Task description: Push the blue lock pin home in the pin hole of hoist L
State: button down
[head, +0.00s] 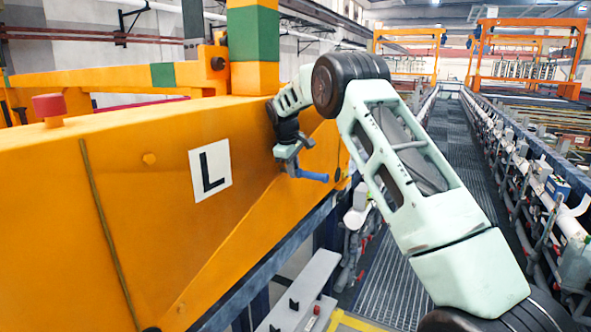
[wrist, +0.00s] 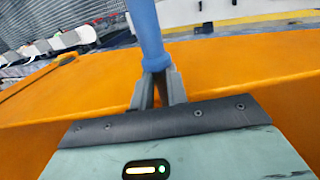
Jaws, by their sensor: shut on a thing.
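The orange body of hoist L (head: 120,200) fills the left of the head view, with a white plate marked L (head: 210,169) on its side. My gripper (head: 291,168) is beside that side face, right of the plate. It is shut on the blue lock pin (head: 313,176), which sticks out to the right, roughly level. In the wrist view the fingertips (wrist: 158,84) pinch one end of the blue lock pin (wrist: 147,35); its other end runs out of the picture. A dark round spot (head: 338,174) on the orange side, just beyond the pin's end, may be the pin hole; I cannot tell for sure.
A red knob (head: 48,105) stands on top of the hoist. A green and orange post (head: 253,45) rises behind my wrist. A grated walkway (head: 455,150) runs away to the right, lined by a long rack rail (head: 535,165).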

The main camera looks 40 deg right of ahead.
jog(key=shift+w+a, duration=0.1)
jog(key=shift+w, duration=0.2)
jog(key=c, duration=1.3)
grip_release()
jog(key=shift+r, duration=0.1)
jog(key=b+v, duration=0.4)
jog(key=v, duration=1.3)
jog(key=shift+s+r, duration=0.1)
jog(key=shift+r, duration=0.05)
